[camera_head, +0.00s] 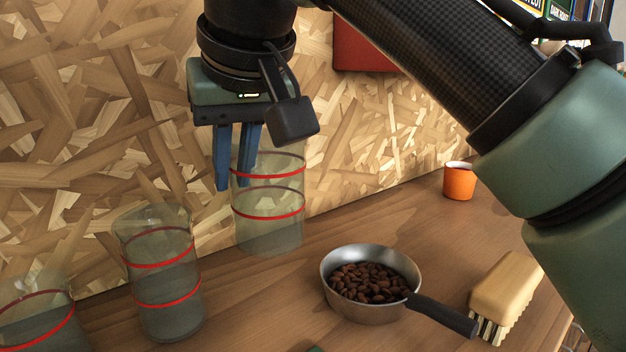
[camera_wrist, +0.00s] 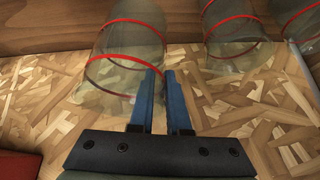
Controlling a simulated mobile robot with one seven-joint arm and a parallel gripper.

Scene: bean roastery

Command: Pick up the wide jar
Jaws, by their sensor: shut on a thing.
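The wide jar (camera_head: 268,205) is clear glass with two red bands and stands upright near the wooden wall. My gripper (camera_head: 233,186) points down at the left side of its rim. In the wrist view one blue finger overlaps the jar (camera_wrist: 128,45) and the other is just outside it, so the fingers (camera_wrist: 161,74) pinch the jar's wall with a small gap between them. I cannot tell whether the jar's base touches the counter.
A narrower banded jar (camera_head: 158,275) stands to the left, with another banded jar (camera_head: 40,318) at the lower left. A pan (camera_head: 365,310) of brown beans, a brush (camera_head: 507,285) and an orange cup (camera_head: 459,182) are on the right of the counter (camera_head: 255,310). The wall is close behind.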

